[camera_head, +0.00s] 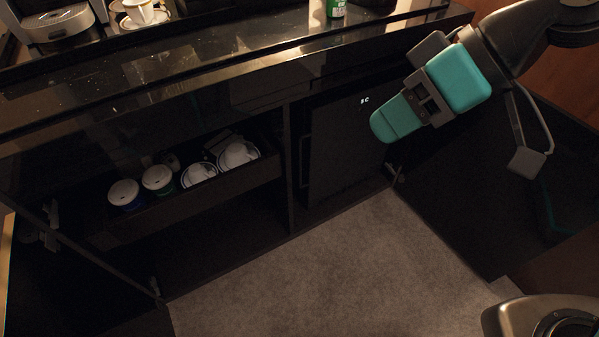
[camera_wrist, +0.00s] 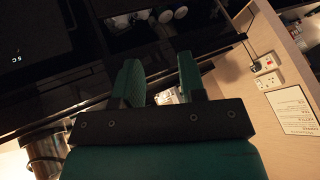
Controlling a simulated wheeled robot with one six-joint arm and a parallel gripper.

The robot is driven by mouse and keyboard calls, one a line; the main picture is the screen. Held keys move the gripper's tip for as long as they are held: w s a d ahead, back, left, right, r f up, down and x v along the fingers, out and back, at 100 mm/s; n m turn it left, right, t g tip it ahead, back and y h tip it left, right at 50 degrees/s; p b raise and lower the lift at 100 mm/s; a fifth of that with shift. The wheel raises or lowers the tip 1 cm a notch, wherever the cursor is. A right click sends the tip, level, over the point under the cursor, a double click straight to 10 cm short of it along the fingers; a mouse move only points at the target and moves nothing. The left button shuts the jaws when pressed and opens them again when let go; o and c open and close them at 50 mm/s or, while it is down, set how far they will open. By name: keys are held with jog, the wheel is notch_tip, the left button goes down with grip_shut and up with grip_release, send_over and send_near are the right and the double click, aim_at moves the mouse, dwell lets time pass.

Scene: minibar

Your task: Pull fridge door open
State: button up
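The fridge door (camera_head: 345,155) is a dark panel inside the right-hand cabinet compartment, with a small lit "5C" display near its top right. It looks shut or nearly so; the dark edges make a small gap hard to judge. The fridge front also shows at the left of the wrist view (camera_wrist: 35,35), with the same display. My gripper (camera_head: 380,124) has teal fingers and hangs in front of the door's upper right part in the head view. In the wrist view the two fingers (camera_wrist: 160,62) stand apart with nothing held between them. Contact with the door is not visible.
A black counter (camera_head: 190,75) overhangs the compartments. Left of the fridge, a pulled-out drawer (camera_head: 215,190) holds cups and lidded containers. An open cabinet door (camera_head: 470,190) stands at the right. Grey carpet (camera_head: 330,270) is clear in front. Wall sockets (camera_wrist: 266,72) show in the wrist view.

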jog(key=w+a+f+n+y+b, duration=0.1)
jog(key=w+a+f+b, duration=0.15)
jog(key=f, duration=0.25)
jog(key=w+a+f+t+y+b, duration=0.1)
jog(key=w+f+b, duration=0.1)
jog(key=f+b, duration=0.25)
jog(key=w+a+f+n+y+b, duration=0.1)
jog(key=w+f+b, duration=0.15)
jog(key=f, duration=0.25)
jog(key=m+t+y+b, duration=0.3)
jog(key=t+b, duration=0.8)
jog(key=b, duration=1.8)
send_near(300, 159)
jog(key=shift+f+x, duration=0.15)
jog(key=shift+x, duration=1.6)
jog(key=shift+f+x, duration=0.15)
jog(key=shift+x, duration=1.6)
jog(key=shift+f+x, duration=0.15)
jog(key=shift+x, duration=1.6)
jog(key=shift+w+d, duration=0.15)
jog(key=shift+w, duration=0.05)
grip_shut()
